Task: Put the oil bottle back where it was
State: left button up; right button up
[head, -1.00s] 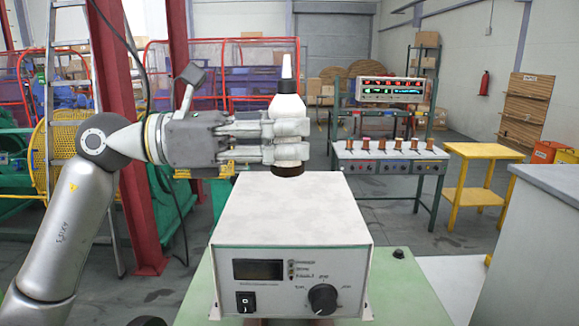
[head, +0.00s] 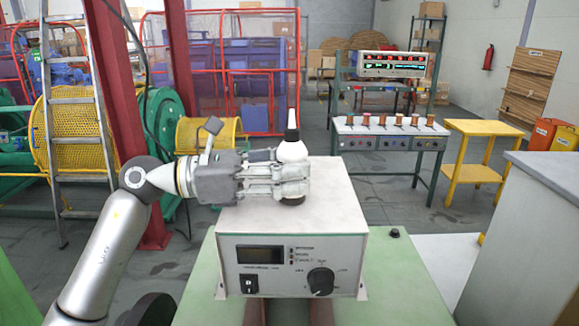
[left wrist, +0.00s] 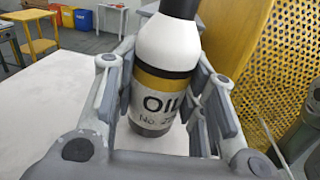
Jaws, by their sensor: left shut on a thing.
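The oil bottle (head: 292,151) is white with a dark base and a pointed nozzle, and it stands upright. The left wrist view shows its gold band and "OIL" label (left wrist: 160,102). My left gripper (head: 291,178) is shut around the bottle's body from the left, its fingers hiding the middle of it in the head view. The bottle's base is over the top of a white control box (head: 335,205), at or just above the surface; I cannot tell if it touches. My right gripper is not in view.
The box has a display, switch and knob on its front and stands on a green table (head: 400,285). A grey cabinet (head: 535,190) is at the right. A yellow stand (head: 480,130) and a bench with copper spools (head: 385,137) are behind. The box top right of the bottle is clear.

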pick_arm(q)
jog(key=shift+f, duration=0.2)
jog(key=o, duration=1.1)
jog(key=shift+c, duration=0.2)
jog(key=shift+o, duration=0.2)
jog(key=shift+r, duration=0.1)
jog(key=shift+r, duration=0.2)
jog(key=s+a+b, duration=0.1)
jog(key=a+b, duration=0.4)
jog(key=a, duration=0.7)
jog(key=shift+s, duration=0.35)
